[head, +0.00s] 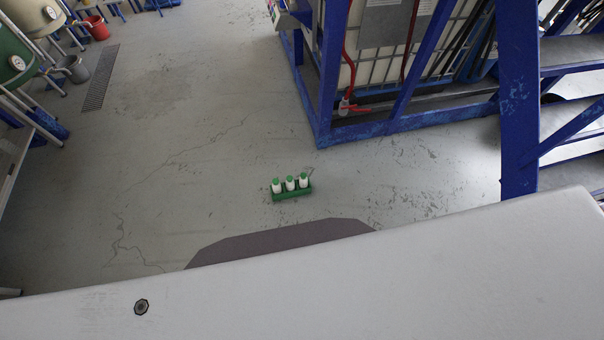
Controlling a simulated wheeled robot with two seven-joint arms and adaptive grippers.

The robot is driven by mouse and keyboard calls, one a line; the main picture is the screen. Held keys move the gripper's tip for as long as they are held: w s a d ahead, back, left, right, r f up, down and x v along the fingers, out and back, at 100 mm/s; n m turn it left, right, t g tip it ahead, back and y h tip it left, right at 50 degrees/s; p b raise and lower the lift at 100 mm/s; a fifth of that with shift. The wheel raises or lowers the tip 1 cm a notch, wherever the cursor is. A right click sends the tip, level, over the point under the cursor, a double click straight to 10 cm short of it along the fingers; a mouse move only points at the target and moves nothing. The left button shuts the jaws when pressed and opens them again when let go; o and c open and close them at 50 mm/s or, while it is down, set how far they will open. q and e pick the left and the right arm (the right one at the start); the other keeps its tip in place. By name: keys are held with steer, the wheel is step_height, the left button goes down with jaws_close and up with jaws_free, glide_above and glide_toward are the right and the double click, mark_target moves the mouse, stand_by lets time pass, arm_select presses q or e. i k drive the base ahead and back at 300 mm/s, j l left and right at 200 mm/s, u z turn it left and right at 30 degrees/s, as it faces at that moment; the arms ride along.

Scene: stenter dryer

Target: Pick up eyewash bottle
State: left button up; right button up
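Three white eyewash bottles with green caps stand upright in a row in a small green holder (292,195) on the grey floor. They are the left bottle (277,188), the middle bottle (290,185) and the right bottle (304,182). The holder hides their lower parts. Neither of my grippers shows in the head view, so I cannot see whether they are open or shut.
A blue steel frame (400,128) around a white caged tank (430,45) stands behind and right of the holder. Blue stairs are at the far right. Drums, a red bucket (98,28) and a grey bucket (76,70) stand at the left. The floor around the holder is clear.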

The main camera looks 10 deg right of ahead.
mark_target(303, 179)
steer(key=i+l, duration=0.55)
steer(key=l, duration=0.3)
steer(key=i+l+u, duration=0.1)
steer(key=i+l, duration=0.45)
steer(key=l, duration=0.3)
